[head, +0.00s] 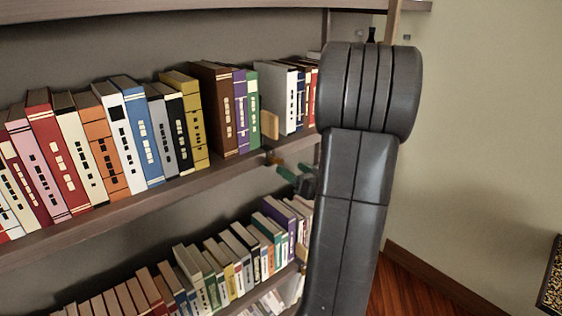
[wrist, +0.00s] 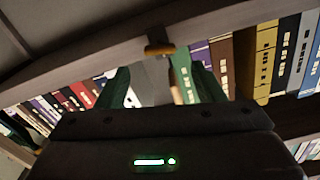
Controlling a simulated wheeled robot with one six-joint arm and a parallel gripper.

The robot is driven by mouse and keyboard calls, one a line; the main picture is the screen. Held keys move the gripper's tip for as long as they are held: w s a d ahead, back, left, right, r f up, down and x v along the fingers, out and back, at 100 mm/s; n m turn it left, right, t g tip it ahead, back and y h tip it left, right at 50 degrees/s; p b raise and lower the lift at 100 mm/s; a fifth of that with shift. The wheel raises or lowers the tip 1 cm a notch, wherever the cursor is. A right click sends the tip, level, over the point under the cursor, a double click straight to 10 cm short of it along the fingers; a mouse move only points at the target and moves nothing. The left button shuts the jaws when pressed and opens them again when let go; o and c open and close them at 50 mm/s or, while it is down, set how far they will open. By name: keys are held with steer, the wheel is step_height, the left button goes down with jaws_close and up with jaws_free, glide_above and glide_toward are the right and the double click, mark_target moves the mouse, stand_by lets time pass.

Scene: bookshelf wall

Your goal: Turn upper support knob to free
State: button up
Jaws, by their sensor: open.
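A small orange-brown knob (wrist: 160,48) sits at the front edge of the upper book shelf (wrist: 105,62) in the wrist view. Its bar lies roughly level across that picture. In the head view the knob (head: 275,158) shows small at the shelf edge, just above the green fingers. My gripper (wrist: 160,82) is open, with one green finger on each side of the picture. In the head view my gripper (head: 296,171) is partly hidden behind my dark arm.
A tan wooden block (head: 269,124) stands among the upper books, near the knob; it also shows in the wrist view (wrist: 176,94). Book rows (head: 130,135) fill the upper shelf, and more books (head: 230,255) stand below. Bare wall (head: 470,140) is at the right.

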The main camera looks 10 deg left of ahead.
mark_target(280, 162)
steer(key=x, duration=0.6)
steer(key=shift+a+p, duration=0.1)
steer(key=shift+p, duration=0.2)
steer(key=c, duration=0.9)
steer(key=shift+f, duration=0.1)
steer(key=shift+c, duration=0.4)
